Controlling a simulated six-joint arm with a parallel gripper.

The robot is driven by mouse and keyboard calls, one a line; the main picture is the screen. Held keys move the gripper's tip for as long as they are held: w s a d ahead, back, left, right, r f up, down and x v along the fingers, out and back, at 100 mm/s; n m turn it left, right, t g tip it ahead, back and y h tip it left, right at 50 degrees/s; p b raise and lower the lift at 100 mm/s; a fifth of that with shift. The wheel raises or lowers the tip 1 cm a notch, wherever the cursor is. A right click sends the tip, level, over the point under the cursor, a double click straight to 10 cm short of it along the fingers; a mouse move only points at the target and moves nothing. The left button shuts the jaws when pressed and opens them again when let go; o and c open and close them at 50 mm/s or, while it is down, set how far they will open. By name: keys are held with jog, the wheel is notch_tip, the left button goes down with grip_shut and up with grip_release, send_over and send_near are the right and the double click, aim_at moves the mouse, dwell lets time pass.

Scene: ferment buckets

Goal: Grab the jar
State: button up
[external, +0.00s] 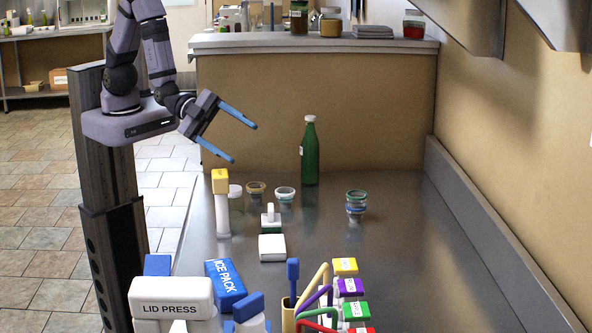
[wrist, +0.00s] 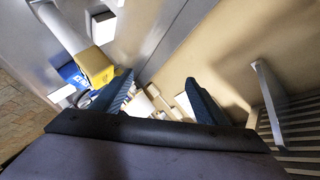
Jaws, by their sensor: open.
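My gripper (external: 244,144) is open and empty, raised above the far left part of the steel counter. Its two blue fingers also show spread in the wrist view (wrist: 158,80). Several small vessels could be the jar; I cannot tell which one is meant. A clear jar with a pale lid (external: 236,196) stands beside the white post with a yellow top (external: 222,205). Two small clear cups or jars, one brown-rimmed (external: 256,190) and one white-rimmed (external: 284,194), stand to its right. A banded blue-green glass jar (external: 356,203) stands farther right. The gripper touches none of them.
A green bottle (external: 310,155) stands behind the small vessels. White blocks (external: 272,248), the lid press (external: 171,298), a blue ice pack (external: 226,284) and coloured-tag items (external: 346,287) fill the front. The counter's right side is clear. A metal shelf (external: 540,20) overhangs the upper right.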

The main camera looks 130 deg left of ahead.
jog(key=a+f+n+y+b, duration=0.25)
jog(key=a+f+n, duration=0.2)
jog(key=f, duration=0.35)
jog(key=n+g+p, duration=0.1)
jog(key=n+p, duration=0.3)
jog(key=n, duration=0.3)
send_near(233, 201)
jog(key=shift+h, duration=0.25)
jog(key=w+a, duration=0.1)
jog(key=w+a+f, duration=0.1)
jog(key=w, duration=0.1)
jog(key=w+a, duration=0.1)
jog(key=a, duration=0.1)
jog(key=shift+w+f, duration=0.35)
jog(key=shift+w, duration=0.05)
jog(key=shift+s+f+n, duration=0.35)
jog(key=shift+s, duration=0.1)
jog(key=shift+w+a+f+b, duration=0.1)
jog(key=shift+w+f+b, duration=0.4)
jog(key=shift+b, duration=0.45)
jog(key=shift+w+a+r+b, duration=0.1)
jog(key=shift+w+a+b, duration=0.05)
jog(key=shift+w+b, duration=0.3)
jog(key=shift+w, duration=0.1)
